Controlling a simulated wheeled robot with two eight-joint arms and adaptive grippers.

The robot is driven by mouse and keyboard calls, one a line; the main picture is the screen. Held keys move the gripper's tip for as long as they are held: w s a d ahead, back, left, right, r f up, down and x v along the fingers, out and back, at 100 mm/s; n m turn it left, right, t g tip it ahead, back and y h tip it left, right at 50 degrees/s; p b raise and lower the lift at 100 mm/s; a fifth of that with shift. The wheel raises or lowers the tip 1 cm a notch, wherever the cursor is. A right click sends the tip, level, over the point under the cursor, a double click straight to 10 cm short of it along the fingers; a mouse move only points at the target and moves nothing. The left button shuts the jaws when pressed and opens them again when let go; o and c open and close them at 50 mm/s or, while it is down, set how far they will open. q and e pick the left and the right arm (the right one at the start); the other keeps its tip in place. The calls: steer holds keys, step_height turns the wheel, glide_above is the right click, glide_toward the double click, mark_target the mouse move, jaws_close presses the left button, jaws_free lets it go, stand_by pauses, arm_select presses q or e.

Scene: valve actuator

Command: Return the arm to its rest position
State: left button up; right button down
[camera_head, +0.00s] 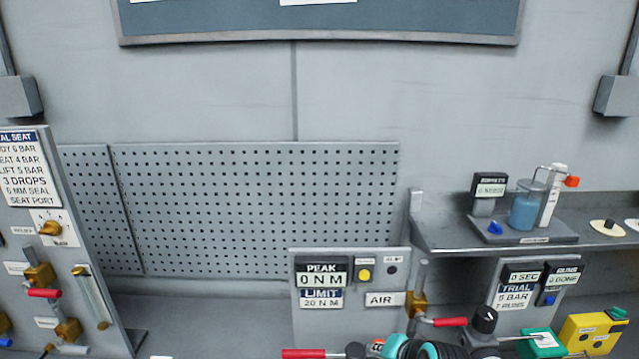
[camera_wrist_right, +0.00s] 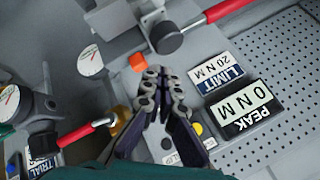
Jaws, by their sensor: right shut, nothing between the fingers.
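My right gripper (camera_wrist_right: 155,74) shows in the right wrist view, its dark fingers drawn together with nothing between them. It hovers over the bench equipment, beside the panel with the "PEAK 0 N M" display (camera_wrist_right: 243,108) and the "LIMIT 20 N M" label (camera_wrist_right: 221,77). In the head view, teal and black parts of what looks like my right arm (camera_head: 420,349) show at the bottom edge, in front of the peak panel (camera_head: 350,318); the fingertips cannot be made out there. My left gripper is not in either view.
Red-handled levers (camera_head: 305,353) and (camera_head: 450,322) stand close to the arm. A trial panel (camera_head: 513,306), a yellow box (camera_head: 592,333) and a shelf (camera_head: 440,236) are at right. A seat panel (camera_head: 97,275) with valves is at left. The pegboard (camera_head: 260,205) is bare.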

steer(key=s+d+f+n+h+b, duration=0.1)
steer(key=s+d+f+n+b, duration=0.1)
steer(key=s+f+b, duration=0.4)
steer(key=s+d+f+n+g+h+b, duration=0.1)
steer(key=s+f+n+b, duration=0.4)
steer(key=f, duration=0.6)
steer(key=s+d+b, duration=0.1)
steer(key=s+b, duration=0.1)
steer(key=s, duration=0.1)
steer(key=shift+s+h, duration=0.3)
steer(key=shift+s, duration=0.05)
